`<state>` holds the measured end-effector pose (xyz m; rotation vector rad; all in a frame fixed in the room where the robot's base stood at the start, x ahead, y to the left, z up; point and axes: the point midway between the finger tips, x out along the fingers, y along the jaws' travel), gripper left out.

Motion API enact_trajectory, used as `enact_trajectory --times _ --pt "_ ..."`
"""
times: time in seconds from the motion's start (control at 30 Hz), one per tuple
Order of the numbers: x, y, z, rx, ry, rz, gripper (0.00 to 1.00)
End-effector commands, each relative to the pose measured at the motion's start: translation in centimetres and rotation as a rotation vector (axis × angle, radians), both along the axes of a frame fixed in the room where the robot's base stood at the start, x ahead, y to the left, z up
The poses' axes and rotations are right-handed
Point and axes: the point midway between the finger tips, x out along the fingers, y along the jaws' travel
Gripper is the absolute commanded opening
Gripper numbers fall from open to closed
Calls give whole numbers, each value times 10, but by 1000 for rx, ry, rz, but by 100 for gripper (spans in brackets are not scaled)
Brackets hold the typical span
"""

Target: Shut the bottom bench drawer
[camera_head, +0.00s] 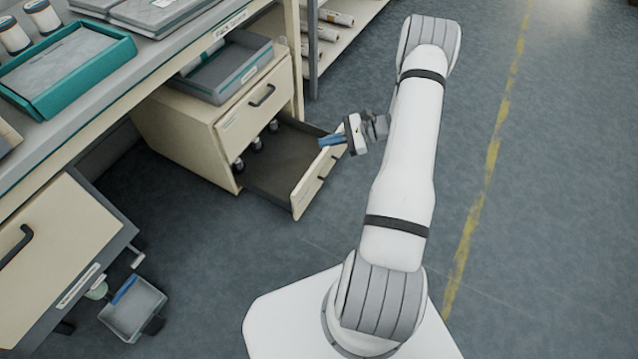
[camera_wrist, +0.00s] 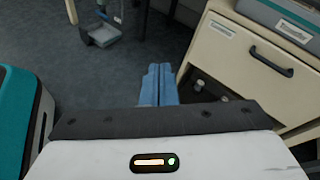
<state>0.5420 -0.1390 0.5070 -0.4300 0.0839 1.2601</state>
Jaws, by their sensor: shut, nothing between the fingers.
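The bottom bench drawer (camera_head: 311,186) is pulled out from the cream cabinet (camera_head: 183,124) under the bench. Its dark inside holds several small dark and silver items (camera_head: 256,143) towards the back. The drawer above it, with a dark handle (camera_head: 262,95), is shut. My gripper (camera_head: 331,140) has blue fingers, shut and empty, above the open drawer near its front panel. In the wrist view the blue fingers (camera_wrist: 158,84) lie together, left of the cabinet (camera_wrist: 240,55). I cannot tell whether they touch the drawer.
A grey tray (camera_head: 226,72) sits on the cabinet. The bench top (camera_head: 128,83) above carries a teal tray (camera_head: 110,47). Another cream drawer unit (camera_head: 50,250) and a small grey dustpan-like item (camera_head: 133,308) are at lower left. The floor on the right is clear.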

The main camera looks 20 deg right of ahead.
Motion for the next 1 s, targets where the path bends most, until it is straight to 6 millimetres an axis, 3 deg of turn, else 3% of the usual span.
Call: enact_trajectory --times 0.03,0.1,0.3,0.4,0.53,0.7,1.0 --pt "-1 -12 -45 54 19 -68 0" --pt "-3 -27 -87 123 33 -161 0" --pt "-17 -63 -195 290 55 -409 0" --pt "-26 -74 -234 348 58 -501 0" --pt "-35 -83 -263 394 58 -579 0" --pt "-35 -83 -275 413 57 -611 0" --pt "5 -49 -276 411 58 -605 0"
